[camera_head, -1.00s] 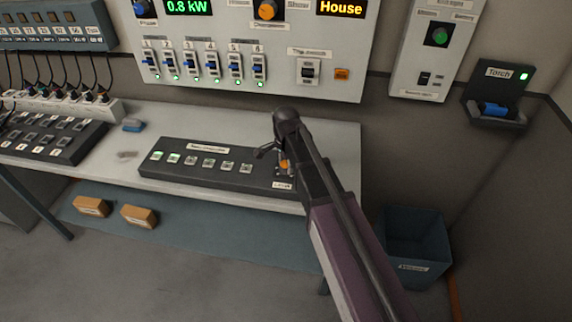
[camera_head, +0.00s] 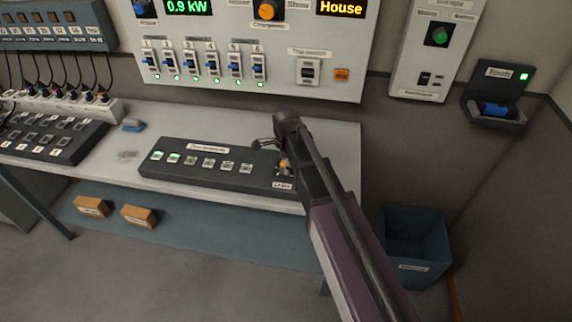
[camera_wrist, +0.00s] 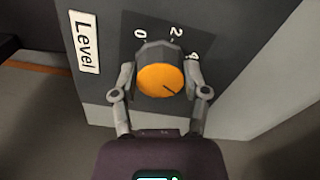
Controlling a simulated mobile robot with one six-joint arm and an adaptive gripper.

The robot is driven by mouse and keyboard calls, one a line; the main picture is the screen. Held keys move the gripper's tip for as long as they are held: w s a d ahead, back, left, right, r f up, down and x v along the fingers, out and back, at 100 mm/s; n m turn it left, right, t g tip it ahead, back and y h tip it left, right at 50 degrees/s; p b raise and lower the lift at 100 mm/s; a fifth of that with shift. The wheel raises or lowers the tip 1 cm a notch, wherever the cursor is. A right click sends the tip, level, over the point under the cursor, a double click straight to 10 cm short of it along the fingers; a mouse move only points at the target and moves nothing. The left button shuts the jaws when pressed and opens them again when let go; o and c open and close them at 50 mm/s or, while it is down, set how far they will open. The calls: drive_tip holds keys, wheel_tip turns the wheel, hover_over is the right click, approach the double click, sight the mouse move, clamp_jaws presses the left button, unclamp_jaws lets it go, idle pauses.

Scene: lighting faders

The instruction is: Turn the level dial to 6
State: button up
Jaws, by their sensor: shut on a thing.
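My gripper (camera_wrist: 160,82) is shut on the dial, one finger on each side. In the head view the dial (camera_head: 285,167) is partly hidden by my gripper, at the right end of the dark console (camera_head: 215,180).
The console lies on a pale table (camera_head: 340,150). Above it, the wall panel (camera_head: 300,90) has several faders and displays reading 0.9 kW and House. A torch holder (camera_head: 495,110) is on the right wall. A blue bin (camera_head: 415,240) stands on the floor below.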

drive_tip(key=shift+s, duration=0.15)
drive_tip(key=o, duration=0.9)
drive_tip(key=shift+o, duration=1.3)
drive_tip(key=shift+n, duration=0.5)
